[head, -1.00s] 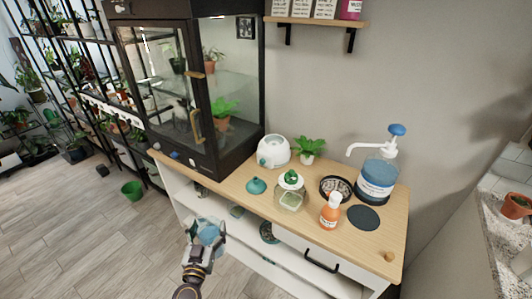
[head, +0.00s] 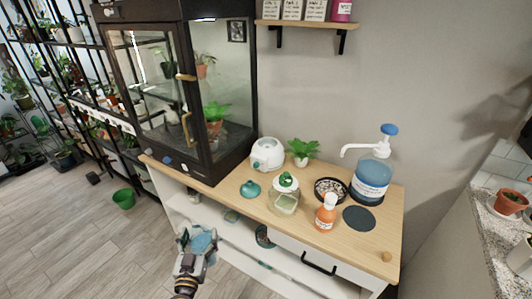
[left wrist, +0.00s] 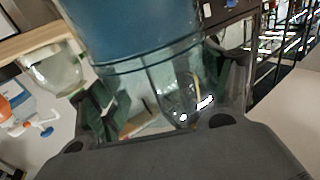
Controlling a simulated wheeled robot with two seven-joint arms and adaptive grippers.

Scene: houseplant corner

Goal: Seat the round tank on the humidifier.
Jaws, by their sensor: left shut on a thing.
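The round tank (head: 204,241), bluish and see-through, is held in my left gripper (head: 192,262) in front of the cabinet, below the level of its top. In the left wrist view the tank (left wrist: 140,35) fills the space between the fingers (left wrist: 165,105), which are shut on it. The white humidifier base (head: 267,154) stands at the back of the wooden top, beside the glass case, apart from the tank. A teal cap-like piece (head: 251,189) lies near the top's front edge. My right gripper is not in view.
A glass jar with a green knob (head: 286,198), an orange bottle (head: 326,215), a blue pump bottle (head: 371,180), a dark round tray (head: 331,190) and a potted plant (head: 302,152) crowd the wooden top. The glass case (head: 185,95) rises at left.

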